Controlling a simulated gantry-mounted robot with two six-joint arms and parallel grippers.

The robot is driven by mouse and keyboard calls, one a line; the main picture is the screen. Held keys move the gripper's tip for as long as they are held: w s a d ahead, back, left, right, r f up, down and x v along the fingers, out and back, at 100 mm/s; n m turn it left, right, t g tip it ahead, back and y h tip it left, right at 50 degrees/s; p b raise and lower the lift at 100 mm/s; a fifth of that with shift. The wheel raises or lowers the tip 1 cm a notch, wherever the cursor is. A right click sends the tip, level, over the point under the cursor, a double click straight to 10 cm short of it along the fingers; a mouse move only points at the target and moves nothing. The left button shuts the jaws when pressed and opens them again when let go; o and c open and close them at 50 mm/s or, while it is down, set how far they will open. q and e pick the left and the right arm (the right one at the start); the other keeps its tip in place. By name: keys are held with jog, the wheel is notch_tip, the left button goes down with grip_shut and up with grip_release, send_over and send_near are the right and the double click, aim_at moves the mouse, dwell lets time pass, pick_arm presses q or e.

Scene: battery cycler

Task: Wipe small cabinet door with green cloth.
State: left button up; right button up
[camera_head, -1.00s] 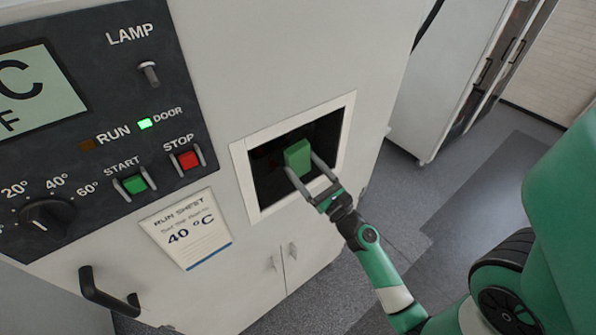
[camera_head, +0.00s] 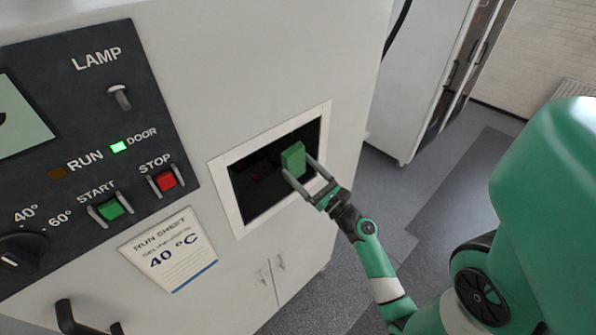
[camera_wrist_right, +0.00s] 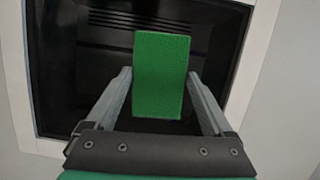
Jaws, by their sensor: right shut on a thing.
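The green cloth (camera_head: 293,157) is a small block-like piece at the opening of a dark, white-framed recess. My right gripper (camera_head: 304,171) is shut on it, with one finger on each side. In the right wrist view the cloth (camera_wrist_right: 161,75) stands upright between the fingertips of my right gripper (camera_wrist_right: 162,92), in front of the dark interior. Low on the white cabinet front, a pair of small cabinet doors (camera_head: 265,283) with small handles shows below the recess. The cloth is well above these doors. My left gripper is not in view.
The white recess frame (camera_head: 226,195) surrounds the gripper closely. To the left are a control panel with a green START button (camera_head: 110,208) and red STOP button (camera_head: 165,181), a run sheet (camera_head: 168,250) and a black handle (camera_head: 78,318). Grey floor is free at right.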

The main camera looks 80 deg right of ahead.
aim_at(248, 186)
jog(key=s+d, duration=0.3)
jog(key=d, duration=0.2)
jog(key=shift+s, duration=0.4)
jog(key=shift+w+a, duration=1.1)
jog(key=shift+a, duration=0.3)
jog(key=shift+w+a, duration=1.05)
jog(key=shift+a, duration=0.35)
jog(key=shift+w+a+b, duration=0.2)
jog(key=shift+w+a, duration=1.2)
jog(key=shift+a, duration=0.4)
jog(key=shift+w+a+b, duration=0.25)
jog(key=shift+w+a, duration=1.15)
jog(key=shift+a, duration=0.35)
jog(key=shift+w+a+b, duration=0.2)
jog(key=shift+w+a, duration=1.2)
jog(key=shift+a, duration=0.4)
jog(key=shift+a, duration=0.1)
